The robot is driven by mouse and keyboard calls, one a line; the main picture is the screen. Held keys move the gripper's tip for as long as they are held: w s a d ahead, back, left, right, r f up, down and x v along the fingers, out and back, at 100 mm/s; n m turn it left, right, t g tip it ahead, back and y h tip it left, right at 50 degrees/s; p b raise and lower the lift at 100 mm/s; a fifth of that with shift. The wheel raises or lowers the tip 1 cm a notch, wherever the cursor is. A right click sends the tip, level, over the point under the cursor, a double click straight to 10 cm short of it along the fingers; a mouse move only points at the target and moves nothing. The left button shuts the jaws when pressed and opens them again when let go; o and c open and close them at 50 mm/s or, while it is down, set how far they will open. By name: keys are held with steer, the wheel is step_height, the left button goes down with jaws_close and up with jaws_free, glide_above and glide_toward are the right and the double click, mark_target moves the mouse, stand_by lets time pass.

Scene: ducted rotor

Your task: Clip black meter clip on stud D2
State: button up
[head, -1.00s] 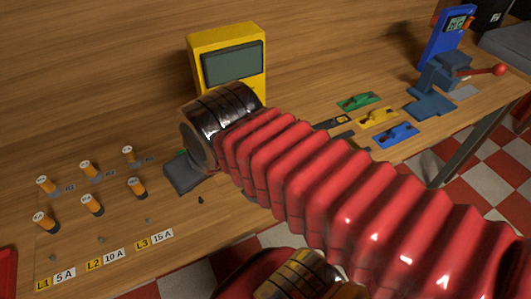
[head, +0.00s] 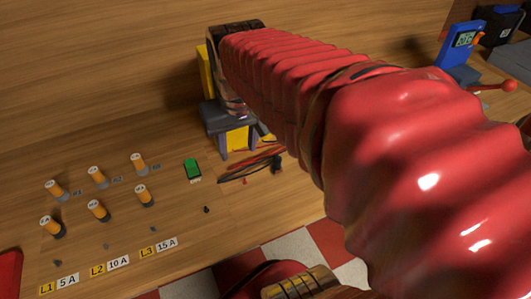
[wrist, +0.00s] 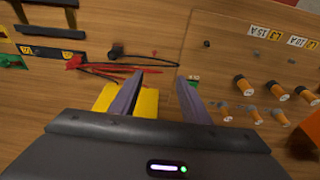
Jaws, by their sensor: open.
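My gripper (head: 237,142) is open, its two fingers pointing down over the wood near the yellow meter (head: 207,72). In the wrist view the open fingers (wrist: 158,98) have yellow showing beside and between them. Black and red leads (head: 250,165) lie on the wood just beyond. A small black piece, probably the black meter clip (head: 277,165), lies at their end, apart from my fingers; it also shows in the wrist view (wrist: 117,51). Several orange-topped studs (head: 97,176) stand at left; I cannot read which is D2. My arm hides most of the meter.
A green block (head: 192,169) lies between studs and leads. Labels L1, L2 and L3 (head: 148,248) run along the front edge. A red clip-like piece (wrist: 73,62) lies by the leads in the wrist view. A blue meter (head: 463,45) stands at back right.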

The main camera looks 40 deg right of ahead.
mark_target(277, 158)
steer(key=d+f+m+g, duration=0.1)
steer(key=d+m+g, duration=0.1)
steer(key=d, duration=1)
steer(key=shift+w+f+m+y, duration=0.15)
steer(key=shift+f+m+y, duration=0.1)
steer(key=shift+m+y, duration=0.15)
steer(key=shift+f, duration=4.3)
steer(key=shift+d+f, duration=0.15)
steer(key=shift+f, duration=2.45)
steer(key=shift+c, duration=0.3)
jaws_close()
